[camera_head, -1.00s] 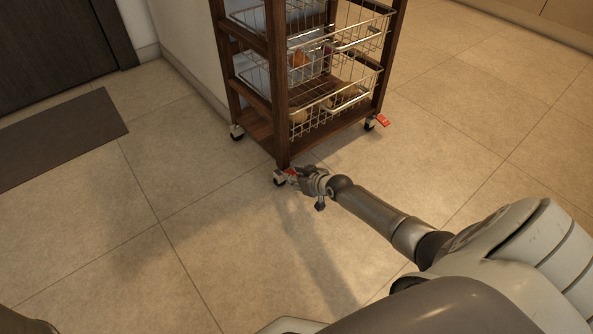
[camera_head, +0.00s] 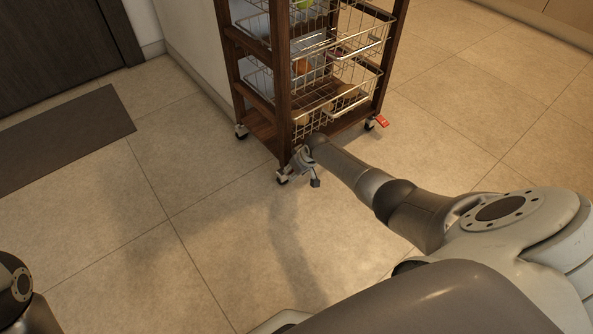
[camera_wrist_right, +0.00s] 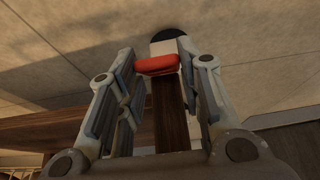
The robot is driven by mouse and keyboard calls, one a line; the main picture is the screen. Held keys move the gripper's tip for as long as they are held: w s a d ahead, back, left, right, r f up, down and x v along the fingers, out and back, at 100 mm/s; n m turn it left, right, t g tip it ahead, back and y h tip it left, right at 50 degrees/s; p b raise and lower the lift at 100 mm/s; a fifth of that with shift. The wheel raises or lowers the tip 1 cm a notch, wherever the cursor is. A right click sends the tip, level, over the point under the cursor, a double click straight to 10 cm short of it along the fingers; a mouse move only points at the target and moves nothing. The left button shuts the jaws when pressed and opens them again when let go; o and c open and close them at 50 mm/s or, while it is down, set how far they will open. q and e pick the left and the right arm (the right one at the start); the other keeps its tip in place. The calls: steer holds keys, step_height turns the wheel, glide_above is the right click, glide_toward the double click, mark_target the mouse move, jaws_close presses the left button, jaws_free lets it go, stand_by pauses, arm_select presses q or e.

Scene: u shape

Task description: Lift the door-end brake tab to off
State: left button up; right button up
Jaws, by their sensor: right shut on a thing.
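The dark wooden trolley (camera_head: 283,95) stands on casters. Its near corner caster (camera_head: 282,177) is on the floor, on the side towards the door. My right gripper (camera_head: 296,163) is at this caster, with its arm coming down from the right. In the right wrist view the red brake tab (camera_wrist_right: 157,65) lies between the two fingers, next to the pale and black caster (camera_wrist_right: 168,42). The gripper is shut on the tab. In the head view the gripper hides this tab, so its angle is unclear there. My left gripper is out of view.
Another red brake tab (camera_head: 382,122) sticks out at the trolley's right caster (camera_head: 370,124). Wire baskets (camera_head: 330,105) holding items hang just above the gripper. A dark mat (camera_head: 65,140) lies at left before a dark door (camera_head: 55,50). The tiled floor in front is clear.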

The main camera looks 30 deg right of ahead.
stand_by(0.4)
steer(key=o, duration=1)
steer(key=shift+r, duration=0.15)
steer(key=shift+v, duration=5.85)
steer(key=shift+w, duration=0.1)
